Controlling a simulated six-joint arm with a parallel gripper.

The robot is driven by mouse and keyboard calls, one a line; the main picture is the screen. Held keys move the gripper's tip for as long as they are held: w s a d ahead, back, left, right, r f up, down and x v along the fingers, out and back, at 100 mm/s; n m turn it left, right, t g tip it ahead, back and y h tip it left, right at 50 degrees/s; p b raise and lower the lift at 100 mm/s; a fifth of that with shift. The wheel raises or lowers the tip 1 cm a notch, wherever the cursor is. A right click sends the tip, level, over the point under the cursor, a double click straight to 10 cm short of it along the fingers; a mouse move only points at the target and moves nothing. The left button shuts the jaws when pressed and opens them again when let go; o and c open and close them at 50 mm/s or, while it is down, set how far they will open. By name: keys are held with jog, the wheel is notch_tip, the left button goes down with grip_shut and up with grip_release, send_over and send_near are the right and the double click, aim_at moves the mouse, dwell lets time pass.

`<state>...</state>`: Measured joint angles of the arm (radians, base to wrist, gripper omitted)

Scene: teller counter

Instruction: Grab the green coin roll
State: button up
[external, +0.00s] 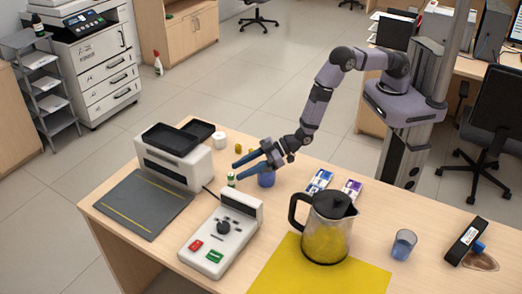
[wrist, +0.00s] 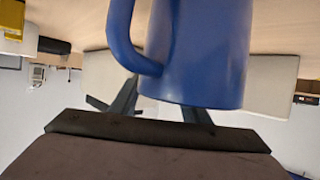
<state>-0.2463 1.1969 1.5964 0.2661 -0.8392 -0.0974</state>
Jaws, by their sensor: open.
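The green coin roll (external: 231,180) appears to be the small upright white-and-green cylinder on the counter, left of the blue mug (external: 266,180). My gripper (external: 237,172) is open and empty, its two blue-grey fingers pointing left. In the picture its lower fingertip lies just above and right of the roll; the height gap is hard to judge. The mug shows below the gripper. In the wrist view the blue mug (wrist: 205,50) fills the upper middle and partly covers the fingers (wrist: 160,108). I cannot make out the roll there.
A white machine with a black top (external: 175,155) stands left of the roll. A white device with red and green buttons (external: 220,240) lies in front. A glass kettle (external: 325,230) on a yellow mat (external: 275,275) and small boxes (external: 320,181) stand to the right. A white cylinder (external: 220,141) is behind.

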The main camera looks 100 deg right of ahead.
jog(key=shift+x, duration=1.05)
grip_shut()
jog(key=shift+r, duration=0.15)
notch_tip(320, 180, up, 10)
jog(key=b, duration=0.2)
